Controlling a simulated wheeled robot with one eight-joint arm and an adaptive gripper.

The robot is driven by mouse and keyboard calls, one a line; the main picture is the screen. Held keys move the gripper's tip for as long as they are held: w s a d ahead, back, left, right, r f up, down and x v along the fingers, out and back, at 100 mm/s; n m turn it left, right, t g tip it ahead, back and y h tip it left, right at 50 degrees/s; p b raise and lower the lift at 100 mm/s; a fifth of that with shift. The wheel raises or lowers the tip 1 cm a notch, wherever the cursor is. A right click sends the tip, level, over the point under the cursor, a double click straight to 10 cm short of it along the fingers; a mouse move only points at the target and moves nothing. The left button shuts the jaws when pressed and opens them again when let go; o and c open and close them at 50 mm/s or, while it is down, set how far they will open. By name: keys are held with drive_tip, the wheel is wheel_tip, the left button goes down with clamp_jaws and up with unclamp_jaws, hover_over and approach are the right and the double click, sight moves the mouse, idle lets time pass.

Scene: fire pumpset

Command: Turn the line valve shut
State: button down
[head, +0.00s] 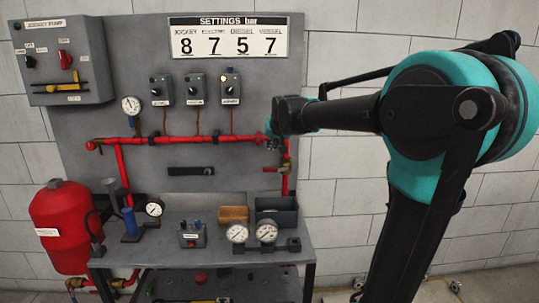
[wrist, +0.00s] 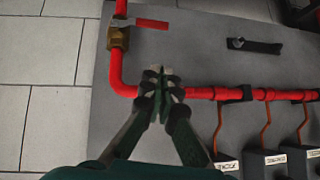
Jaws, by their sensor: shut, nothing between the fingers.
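The line valve (wrist: 118,38) is a brass body on the upright red pipe in the wrist view. Its red lever (wrist: 153,24) points sideways, across the pipe. In the head view the lever (head: 270,170) shows small, left of the pipe at the panel's right edge. My gripper (wrist: 160,75) is shut and empty, its fingertips together in front of the pipe corner, apart from the lever. In the head view my gripper (head: 272,132) is above the lever and partly hides the pipe corner. I cannot tell whether the fingertips touch the pipe.
A horizontal red pipe (wrist: 220,93) runs close beside my fingers. A black bar (head: 190,171) sticks out from the panel. Several grey switch boxes (head: 229,88) hang above the pipe. A bench (head: 200,258) with gauges and bins stands below. White wall lies right of the panel.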

drive_tip(key=h, duration=0.1)
hover_over(275, 170)
drive_tip(key=s+a, duration=0.1)
drive_tip(key=a, duration=0.1)
wheel_tip(275, 170, down, 7)
drive_tip(key=shift+s+a+f+n, duration=0.1)
drive_tip(key=shift+s+f+n, duration=0.05)
drive_tip(key=shift+f, duration=0.8)
drive_tip(key=shift+s+a+f+n, duration=0.1)
drive_tip(key=shift+f+n, duration=0.05)
drive_tip(key=shift+f, duration=0.75)
drive_tip(key=shift+a+f, duration=0.15)
drive_tip(key=shift+f, duration=0.5)
